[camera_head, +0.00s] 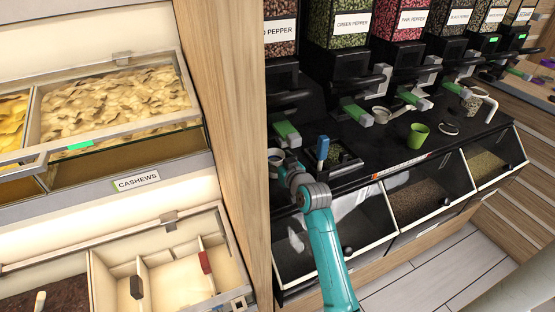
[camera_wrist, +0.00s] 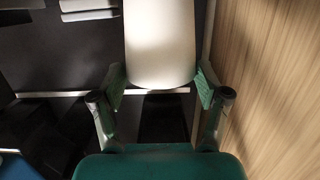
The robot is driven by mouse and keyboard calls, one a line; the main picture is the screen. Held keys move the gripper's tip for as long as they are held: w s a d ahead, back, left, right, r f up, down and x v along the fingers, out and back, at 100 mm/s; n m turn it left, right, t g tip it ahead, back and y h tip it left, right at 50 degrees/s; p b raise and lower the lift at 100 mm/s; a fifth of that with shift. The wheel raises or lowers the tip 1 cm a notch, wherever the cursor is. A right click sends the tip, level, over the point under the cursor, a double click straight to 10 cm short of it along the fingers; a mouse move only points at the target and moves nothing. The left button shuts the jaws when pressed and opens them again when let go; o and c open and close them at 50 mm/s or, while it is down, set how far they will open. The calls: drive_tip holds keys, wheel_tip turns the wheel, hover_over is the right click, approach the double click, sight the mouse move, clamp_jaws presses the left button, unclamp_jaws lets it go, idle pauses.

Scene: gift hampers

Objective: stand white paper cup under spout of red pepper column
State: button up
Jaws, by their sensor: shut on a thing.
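My gripper (camera_wrist: 161,84) is shut on the white paper cup (camera_wrist: 160,42), with one finger on each side of it in the wrist view. In the head view my gripper (camera_head: 281,166) is at the left end of the black counter, close to the wooden panel. The cup is mostly hidden or too small to make out there. The red pepper column (camera_head: 281,34) is the leftmost one, its label partly cut off to "D PEPPER". Its spout with a green tab (camera_head: 287,132) is just above and behind my gripper. I cannot tell whether the cup is under it.
A wooden panel (camera_head: 222,130) stands close on the left. A blue-handled tool (camera_head: 322,148) is just right of my gripper. A green cup (camera_head: 418,135) stands farther right on the black counter (camera_head: 375,150).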

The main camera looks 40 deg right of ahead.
drive_tip(key=shift+f, duration=0.15)
drive_tip(key=o, duration=0.9)
drive_tip(key=shift+r, duration=0.2)
drive_tip(key=v, duration=1.2)
